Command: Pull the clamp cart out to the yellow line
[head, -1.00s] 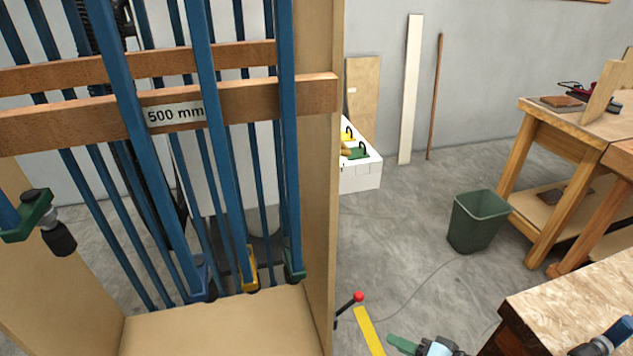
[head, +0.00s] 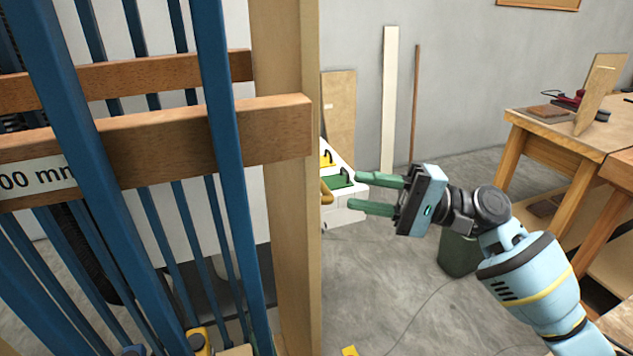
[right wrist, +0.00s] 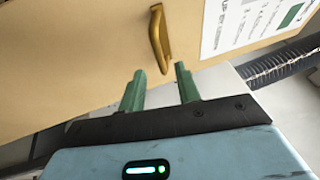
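The clamp cart fills the left of the head view. Its upright wooden side panel (head: 290,180) and crossbars (head: 200,140) hold several blue bar clamps (head: 225,150). A brass-coloured handle (head: 326,192) sticks out from the panel's right side, and it shows in the right wrist view (right wrist: 158,40) on the tan panel. My right gripper (head: 351,192) is open and empty, its green fingers pointing at the handle with a small gap. In the wrist view its fingertips (right wrist: 160,72) are just below the handle. A bit of the yellow line (head: 349,351) shows at the bottom. My left gripper is out of view.
A green bin (head: 459,255) is on the floor behind my right arm. Wooden workbenches (head: 560,135) stand at the right. A dark hose (right wrist: 280,65) shows in the wrist view.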

